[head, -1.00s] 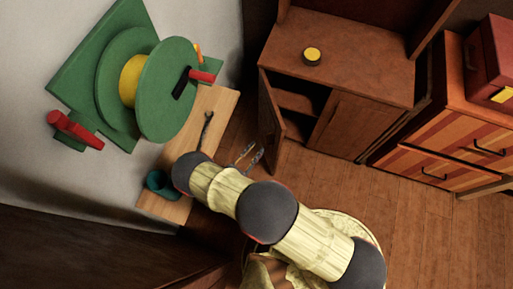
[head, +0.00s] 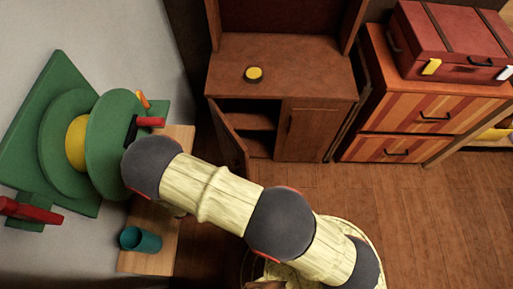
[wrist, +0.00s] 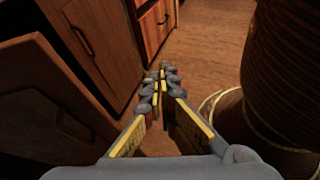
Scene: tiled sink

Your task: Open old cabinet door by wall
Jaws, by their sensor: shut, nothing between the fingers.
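The old brown wooden cabinet (head: 283,65) stands against the back wall. Its left door (head: 229,137) is swung partly out, and the dark inside with a shelf shows. Its right door (head: 305,130) is closed. In the wrist view the open door (wrist: 45,85) fills the left side, with a dark handle (wrist: 73,127) at its lower right. My gripper (wrist: 161,75) is shut and empty, just to the right of this door, pointing along the cabinet front. Contact between it and the door cannot be told. In the head view my arm hides the gripper.
A striped drawer unit (head: 405,115) with a red case (head: 455,45) stands to the right. A green wheel device (head: 110,140) is on the left wall above a wooden board (head: 150,262) with a teal cup (head: 141,240). The wooden floor (head: 420,220) is clear at the right.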

